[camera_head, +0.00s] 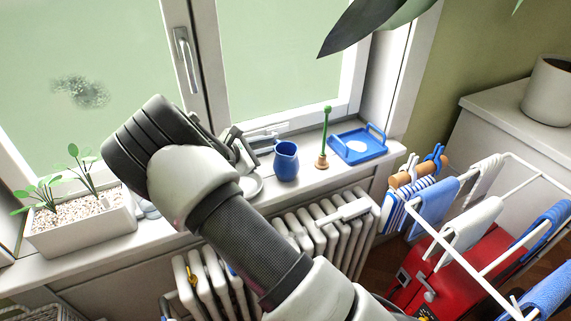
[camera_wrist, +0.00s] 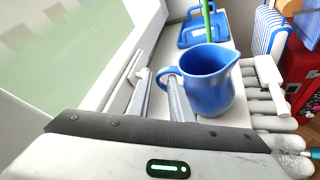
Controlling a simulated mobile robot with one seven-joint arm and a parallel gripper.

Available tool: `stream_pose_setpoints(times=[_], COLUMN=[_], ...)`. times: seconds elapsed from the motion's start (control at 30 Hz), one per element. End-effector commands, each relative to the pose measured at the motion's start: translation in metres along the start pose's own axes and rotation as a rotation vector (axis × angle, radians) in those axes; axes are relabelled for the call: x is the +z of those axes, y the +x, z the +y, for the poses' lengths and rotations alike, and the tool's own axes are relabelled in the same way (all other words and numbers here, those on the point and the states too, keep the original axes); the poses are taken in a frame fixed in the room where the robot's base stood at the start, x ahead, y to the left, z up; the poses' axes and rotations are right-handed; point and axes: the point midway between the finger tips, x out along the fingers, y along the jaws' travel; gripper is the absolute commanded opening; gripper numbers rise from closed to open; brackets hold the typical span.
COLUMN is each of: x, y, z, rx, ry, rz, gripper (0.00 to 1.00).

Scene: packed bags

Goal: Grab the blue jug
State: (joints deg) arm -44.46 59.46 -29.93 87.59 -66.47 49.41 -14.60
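The blue jug (camera_head: 286,163) stands upright on the white windowsill. In the wrist view the jug (camera_wrist: 212,82) is just ahead and to the right, its handle on the left side facing my fingers. My gripper (camera_head: 270,138) is beside the jug's left side in the head view. In the wrist view my gripper (camera_wrist: 158,77) has its two fingers apart with a narrow gap. The handle is at the tip of the right finger, which hides part of it. I cannot tell whether they touch.
A blue tray (camera_head: 359,145) and a green-handled brush (camera_head: 323,140) stand right of the jug. A white planter (camera_head: 82,226) is at the left. The window handle (camera_head: 184,55) is behind my arm. A radiator (camera_head: 335,228) and drying rack (camera_head: 457,243) stand below.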

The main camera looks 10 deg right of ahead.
Motion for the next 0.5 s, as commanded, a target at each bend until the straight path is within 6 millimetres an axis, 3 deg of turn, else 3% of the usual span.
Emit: stream_pose_setpoints(times=[0.27,0.37,0.5], x=[-0.0002,-0.0003,-0.0002], y=[0.0070,0.0069,0.0068], z=[0.0006,0.0004,0.0004], rx=[0.001,0.001,0.001], ry=[0.000,0.000,0.000], rz=[0.001,0.001,0.001], gripper=[0.19,0.03,0.00])
